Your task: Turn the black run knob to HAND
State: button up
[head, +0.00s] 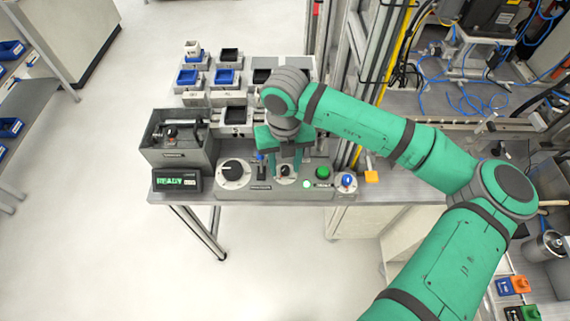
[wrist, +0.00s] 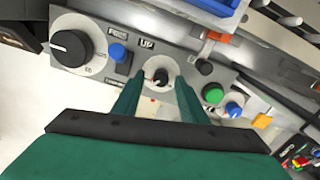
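A small black knob with a white pointer line sits on a round pale dial (wrist: 160,77) on the grey control panel, in the middle of the wrist view. The same dial shows below my gripper in the head view (head: 285,180). My gripper (wrist: 163,81) is open, with one green finger on each side of this knob and a visible gap to it. In the head view my gripper (head: 285,167) points down at the panel. The dial's lettering is too small to read, so I cannot tell which position is HAND.
A larger black knob (wrist: 70,47) and a blue lever (wrist: 118,52) are left of the dial. A green button (wrist: 213,94), a blue knob (wrist: 234,109) and an orange block (wrist: 262,121) are right. A READY display (head: 177,181) and grey bin (head: 180,155) stand at the left.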

jog(key=shift+d+f, duration=0.1)
jog(key=shift+f, duration=0.1)
jog(key=shift+w, duration=0.1)
grip_shut()
